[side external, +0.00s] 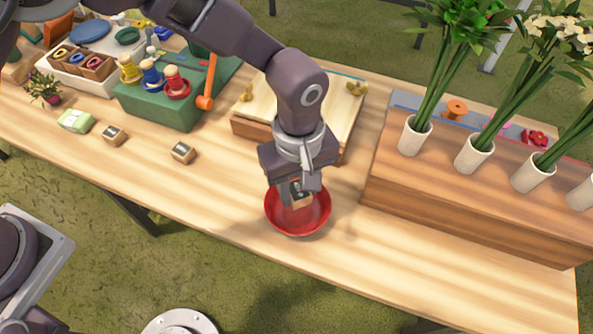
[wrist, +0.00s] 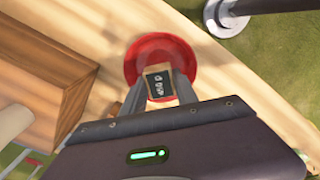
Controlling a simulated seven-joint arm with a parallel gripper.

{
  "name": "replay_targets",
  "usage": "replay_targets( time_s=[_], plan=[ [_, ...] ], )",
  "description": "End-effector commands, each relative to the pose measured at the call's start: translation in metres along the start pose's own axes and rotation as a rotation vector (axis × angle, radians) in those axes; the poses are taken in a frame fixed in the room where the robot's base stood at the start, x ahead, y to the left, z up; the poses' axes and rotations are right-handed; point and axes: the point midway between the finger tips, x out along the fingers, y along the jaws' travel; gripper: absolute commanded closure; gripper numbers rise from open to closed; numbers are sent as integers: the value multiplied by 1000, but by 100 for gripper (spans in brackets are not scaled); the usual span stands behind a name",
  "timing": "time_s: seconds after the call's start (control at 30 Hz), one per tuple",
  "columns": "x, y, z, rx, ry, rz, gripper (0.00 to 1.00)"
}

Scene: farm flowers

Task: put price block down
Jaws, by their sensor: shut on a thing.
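The price block is a small wooden block with a dark face and pale marks. It shows in the side view (side external: 300,200) and in the wrist view (wrist: 158,82). My gripper (side external: 298,190) points down and is shut on the block. In the wrist view the two fingers (wrist: 160,88) stand on either side of it. The block is over the red bowl (side external: 285,222), which also shows in the wrist view (wrist: 140,52). I cannot tell whether the block touches the bowl's bottom.
Two similar blocks, one at left (side external: 115,135) and one nearer (side external: 183,152), lie on the table. A wooden riser (side external: 450,215) with several white flower pots stands to the right. A pale board (side external: 275,95) lies behind my gripper. The front right of the table is clear.

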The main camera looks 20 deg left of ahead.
Motion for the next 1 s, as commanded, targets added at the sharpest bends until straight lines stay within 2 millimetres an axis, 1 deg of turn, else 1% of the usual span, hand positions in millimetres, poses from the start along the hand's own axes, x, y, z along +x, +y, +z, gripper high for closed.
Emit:
replay_targets(
  time_s=[0.03,0.1,0.3,0.43,0.67,0.7,0.77,0.8,1.0],
  plan=[
    [8,-1,0,0,0,-4,100],
    [18,-1,0,0,-1,-4,100],
    [37,0,0,0,0,-1,100],
    [41,0,0,0,0,-1,100],
    [42,0,0,-1,0,0,100],
    [42,0,0,-1,0,0,59],
    [42,0,0,-1,0,0,47],
    [42,0,0,-1,0,0,39],
    [42,0,0,-1,0,0,39]
  ],
)
